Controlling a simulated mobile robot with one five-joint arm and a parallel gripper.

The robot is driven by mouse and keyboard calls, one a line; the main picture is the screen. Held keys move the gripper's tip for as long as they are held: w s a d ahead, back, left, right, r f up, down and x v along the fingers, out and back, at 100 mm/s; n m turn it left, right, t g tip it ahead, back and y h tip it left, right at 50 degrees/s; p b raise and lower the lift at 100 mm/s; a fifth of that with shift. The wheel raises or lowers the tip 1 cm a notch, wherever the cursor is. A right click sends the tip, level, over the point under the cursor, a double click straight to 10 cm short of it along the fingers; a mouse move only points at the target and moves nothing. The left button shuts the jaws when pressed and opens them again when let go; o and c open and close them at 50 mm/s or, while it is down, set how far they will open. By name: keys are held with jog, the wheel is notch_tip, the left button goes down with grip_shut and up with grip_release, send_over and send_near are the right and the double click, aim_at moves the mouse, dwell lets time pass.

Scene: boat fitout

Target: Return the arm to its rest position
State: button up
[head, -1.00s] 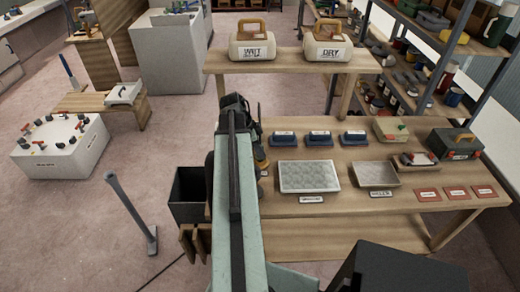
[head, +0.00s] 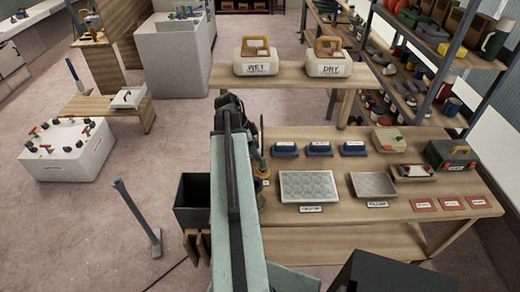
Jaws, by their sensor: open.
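My arm (head: 236,190) reaches forward from the bottom of the head view, over the left end of the wooden workbench. Its dark far end (head: 230,103) is folded downward. My gripper (head: 261,187) shows only in part, as dark and orange pieces just right of the arm, low by the bench's left end. The jaws are open, and I see nothing held in them. The arm hides part of the gripper, and its fingertips are not clear.
The workbench (head: 400,215) carries two grey trays, blue blocks and red cards. WET (head: 257,66) and DRY (head: 325,67) boxes stand on a raised shelf behind. A dark bin (head: 192,200) is left of the arm, and a grey post (head: 138,220) stands farther left.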

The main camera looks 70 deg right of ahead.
jog(key=shift+w+a+r, duration=0.1)
jog(key=shift+w+r, duration=0.05)
jog(key=shift+r, duration=0.25)
